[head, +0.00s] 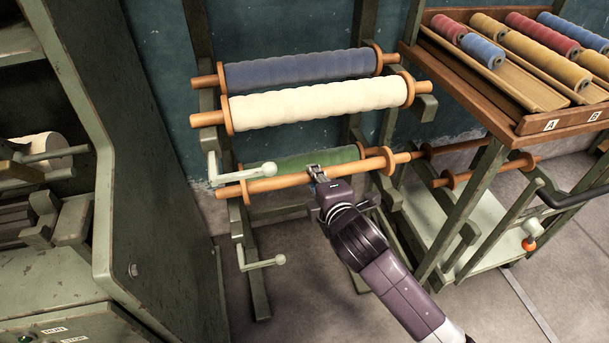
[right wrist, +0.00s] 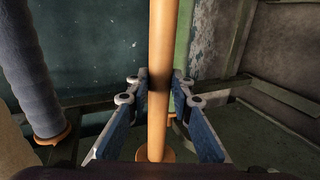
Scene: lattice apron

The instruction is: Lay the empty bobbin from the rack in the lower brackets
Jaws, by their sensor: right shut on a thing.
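My right gripper (head: 317,174) is shut around the middle of the empty bobbin (head: 280,180), a bare orange-brown wooden rod with a round flange near each end. In the right wrist view the rod (right wrist: 162,60) runs between the blue-padded fingers (right wrist: 158,105). The bobbin lies crosswise at the lower level of the green metal stand (head: 258,290), in front of a bobbin of green yarn (head: 310,158). Its ends are near the lower brackets on both sides; I cannot tell whether it rests in them. My left gripper is not in view.
Blue (head: 300,69) and cream (head: 320,103) yarn bobbins fill the stand's upper level. A rack (head: 520,122) at right holds coloured bobbins above and another bare bobbin (head: 490,168) below. A green machine (head: 120,190) stands left.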

